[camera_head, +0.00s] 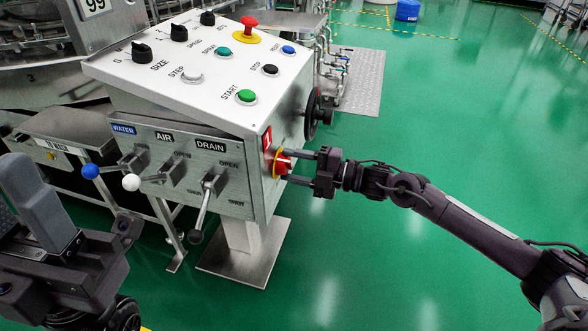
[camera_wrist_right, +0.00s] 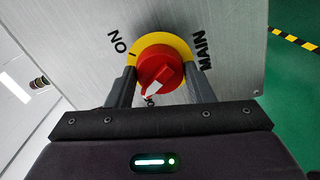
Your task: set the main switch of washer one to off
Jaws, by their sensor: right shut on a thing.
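The main switch (camera_head: 282,163) is a red knob on a yellow disc, on the right side face of the washer's control box (camera_head: 200,135). A red plate with a white 1 (camera_head: 267,138) sits just above it. My right gripper (camera_head: 290,167) reaches in from the right and is shut on the knob. In the right wrist view the knob (camera_wrist_right: 160,72) sits between the two fingers. "ON" is at upper left and "MAIN" at right. The knob's white mark points down, beside a mostly hidden label. My left gripper (camera_head: 45,210) is at the lower left, away from the switch; its jaw opening is unclear.
The water, air and drain levers (camera_head: 205,208) stick out from the box's front face. A black handwheel (camera_head: 313,115) is behind the switch on the same side. Buttons, knobs and a red emergency stop (camera_head: 249,24) are on top. Green floor is open to the right.

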